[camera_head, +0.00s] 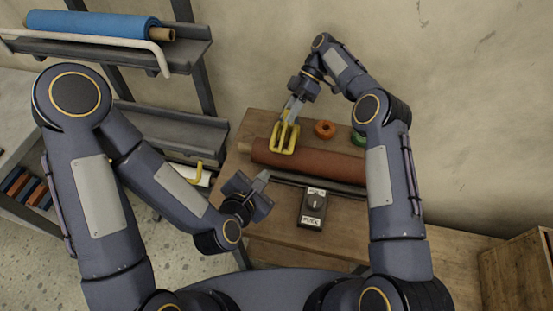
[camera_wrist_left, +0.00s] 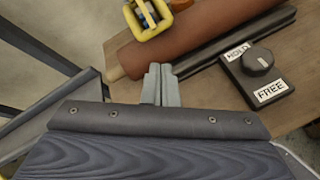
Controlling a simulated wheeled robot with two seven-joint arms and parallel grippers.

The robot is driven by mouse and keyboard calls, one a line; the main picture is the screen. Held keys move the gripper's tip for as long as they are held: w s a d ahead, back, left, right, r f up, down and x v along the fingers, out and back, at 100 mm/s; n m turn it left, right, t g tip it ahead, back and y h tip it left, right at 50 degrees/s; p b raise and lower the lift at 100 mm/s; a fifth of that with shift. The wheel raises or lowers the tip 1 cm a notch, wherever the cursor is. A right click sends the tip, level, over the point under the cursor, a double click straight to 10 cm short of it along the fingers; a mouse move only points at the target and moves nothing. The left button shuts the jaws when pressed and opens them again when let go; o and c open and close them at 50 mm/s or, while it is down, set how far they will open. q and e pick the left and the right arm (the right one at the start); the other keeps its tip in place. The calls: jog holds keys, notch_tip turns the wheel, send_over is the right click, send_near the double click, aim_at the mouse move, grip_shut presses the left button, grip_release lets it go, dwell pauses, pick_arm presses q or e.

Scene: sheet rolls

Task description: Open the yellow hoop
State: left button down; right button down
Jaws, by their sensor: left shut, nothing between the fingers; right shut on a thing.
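The yellow hoop (camera_head: 285,138) lies over the left part of the red-brown roll (camera_head: 318,163) on the wooden table. My right gripper (camera_head: 293,115) is shut on the hoop's far end. In the left wrist view the hoop (camera_wrist_left: 150,18) is cut off by the top edge, and I cannot tell whether it is latched. My left gripper (camera_head: 263,176) is shut and empty, in front of the roll's left end and apart from the hoop. Its closed fingers (camera_wrist_left: 160,78) also show in the left wrist view.
A black box with a knob (camera_wrist_left: 260,75) and HOLD and FREE labels sits in front of the roll. Orange (camera_head: 325,129) and green (camera_head: 359,138) rings lie behind it. A rack with a blue roll (camera_head: 90,24) stands left; a wooden crate (camera_head: 517,275) is at right.

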pick_arm(q)
jog(key=s+f+n+t+y, duration=0.1)
jog(key=s+f+n+y, duration=0.15)
jog(key=n, duration=0.45)
jog(key=shift+n+h, duration=0.3)
jog(key=shift+h, duration=0.15)
jog(key=w+d, duration=0.1)
jog(key=w, duration=0.2)
jog(key=w+d+f, duration=0.1)
jog(key=w, duration=0.2)
jog(key=w+d, duration=0.2)
jog(key=w, duration=0.1)
jog(key=shift+w+f, duration=0.3)
jog(key=shift+f, duration=0.1)
jog(key=shift+w+d+r, duration=0.1)
jog(key=shift+w+r, duration=0.15)
jog(key=shift+r, duration=0.15)
